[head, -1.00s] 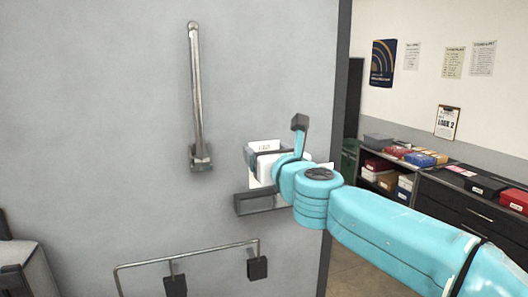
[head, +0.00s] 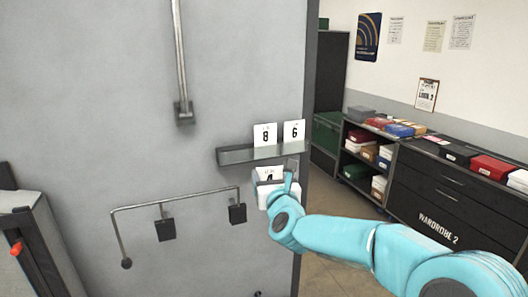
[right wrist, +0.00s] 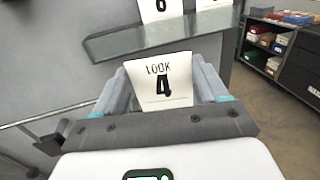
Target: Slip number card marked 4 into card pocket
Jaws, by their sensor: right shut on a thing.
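The white number card marked 4 (head: 268,173) is in my right gripper (head: 272,183), below and in front of the wall ledge. In the right wrist view the card (right wrist: 158,72) stands upright between the two fingers (right wrist: 164,92), with "LOOK 4" facing the camera. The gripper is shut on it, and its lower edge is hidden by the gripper. I cannot tell whether either is the card pocket. My left gripper is not in view.
Cards marked 8 (head: 265,134) and 6 (head: 294,131) stand on the grey ledge (head: 235,156). A metal bar (head: 180,60) is fixed above the rail (head: 140,206). Shelves and dark drawers (head: 450,190) stand at right. The wall between ledge and rail is bare.

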